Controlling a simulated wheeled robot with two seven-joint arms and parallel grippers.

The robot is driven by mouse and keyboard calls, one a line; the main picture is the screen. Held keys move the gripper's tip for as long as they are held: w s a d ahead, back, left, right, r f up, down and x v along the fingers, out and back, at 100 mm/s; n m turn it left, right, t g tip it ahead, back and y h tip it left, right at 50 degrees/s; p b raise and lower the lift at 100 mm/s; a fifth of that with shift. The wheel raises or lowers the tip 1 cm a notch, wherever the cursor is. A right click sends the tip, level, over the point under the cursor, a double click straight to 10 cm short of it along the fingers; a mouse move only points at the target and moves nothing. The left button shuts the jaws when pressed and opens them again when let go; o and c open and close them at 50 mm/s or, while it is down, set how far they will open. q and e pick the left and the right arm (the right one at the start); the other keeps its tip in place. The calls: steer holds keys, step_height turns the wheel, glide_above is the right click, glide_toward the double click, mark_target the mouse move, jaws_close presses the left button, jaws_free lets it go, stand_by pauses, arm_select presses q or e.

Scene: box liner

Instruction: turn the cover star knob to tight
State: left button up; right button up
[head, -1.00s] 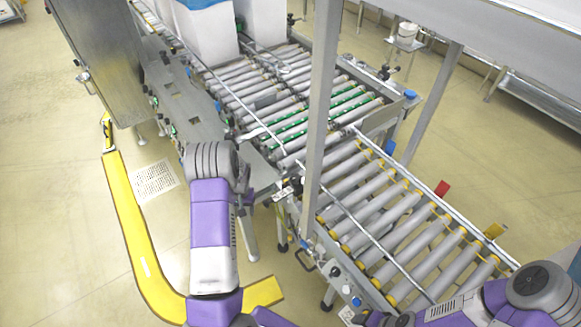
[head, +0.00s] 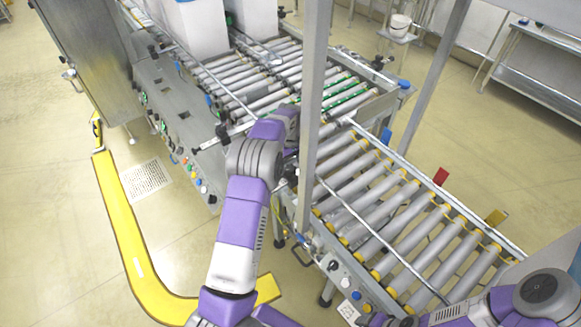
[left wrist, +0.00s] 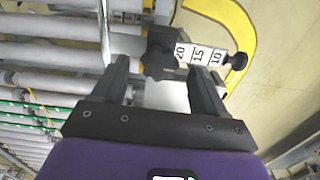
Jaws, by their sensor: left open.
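In the left wrist view a dark lobed knob (left wrist: 156,60) sits just ahead of and between the fingertips of my left gripper (left wrist: 162,72). The gripper is open, one finger on each side; I cannot tell whether either finger touches the knob. A white scale strip (left wrist: 200,54) marked 20, 15, 10 runs right from the knob to a smaller black knob (left wrist: 237,62). In the head view my left arm reaches to the grey post beside the rollers; its gripper and the lobed knob are hidden there. My right arm is folded at the lower right, its gripper not visible.
The grey upright post (head: 314,110) stands close to my left wrist. The roller conveyor (head: 400,225) lies to its right, with a control panel (head: 345,285) on its near side. White boxes (head: 195,28) stand at the back. A yellow floor strip (head: 125,225) lies on open floor at left.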

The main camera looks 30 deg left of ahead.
arm_select(q)
steer(key=shift+f, duration=0.75)
steer(key=c, duration=1.1)
steer(key=shift+o, duration=0.2)
